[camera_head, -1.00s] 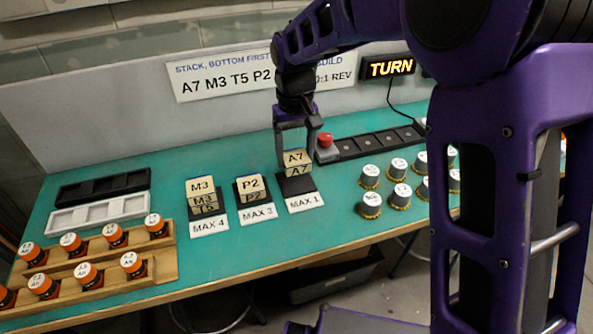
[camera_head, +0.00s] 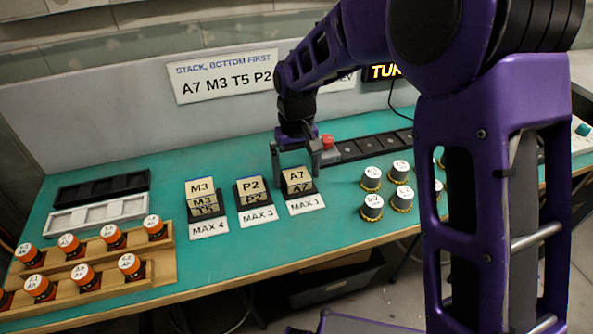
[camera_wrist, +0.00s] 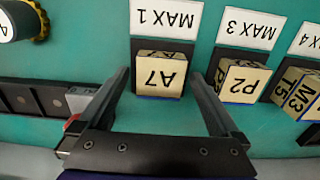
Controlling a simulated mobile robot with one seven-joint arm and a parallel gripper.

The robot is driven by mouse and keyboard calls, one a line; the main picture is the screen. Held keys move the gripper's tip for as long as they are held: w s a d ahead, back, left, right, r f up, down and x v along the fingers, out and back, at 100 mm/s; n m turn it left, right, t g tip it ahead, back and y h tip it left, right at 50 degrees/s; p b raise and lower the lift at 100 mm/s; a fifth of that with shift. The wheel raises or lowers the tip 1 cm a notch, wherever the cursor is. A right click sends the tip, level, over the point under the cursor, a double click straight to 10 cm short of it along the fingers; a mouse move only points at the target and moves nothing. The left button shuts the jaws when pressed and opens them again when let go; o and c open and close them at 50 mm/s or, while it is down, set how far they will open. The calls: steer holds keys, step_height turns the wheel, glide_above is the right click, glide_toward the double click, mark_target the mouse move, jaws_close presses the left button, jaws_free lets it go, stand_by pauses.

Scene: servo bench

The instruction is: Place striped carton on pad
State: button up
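A tan carton marked A7 (camera_head: 297,176) sits on the dark pad (camera_head: 312,197) behind the MAX 1 card; it also shows in the wrist view (camera_wrist: 160,75). A dark blue strip runs along its edge there; I cannot make out other stripes. My gripper (camera_head: 296,163) is open, its two fingers spread wide and pointing down at the A7 carton, with a gap on each side in the wrist view. A carton marked P2 (camera_head: 249,186) is on the MAX 3 pad. A carton marked M3 (camera_head: 200,187) stands on one marked T5 (camera_head: 204,210) on the MAX 4 pad.
A red button (camera_head: 327,141) and a dark slotted strip (camera_head: 375,146) lie behind on the right. Wooden racks of orange jars (camera_head: 100,280), a white tray (camera_head: 95,214) and a black tray (camera_head: 100,187) are left.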

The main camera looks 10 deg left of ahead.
mark_target(297, 174)
step_height(297, 174, up, 12)
steer(key=p, duration=0.2)
steer(key=shift+r, duration=0.15)
stand_by(0.5)
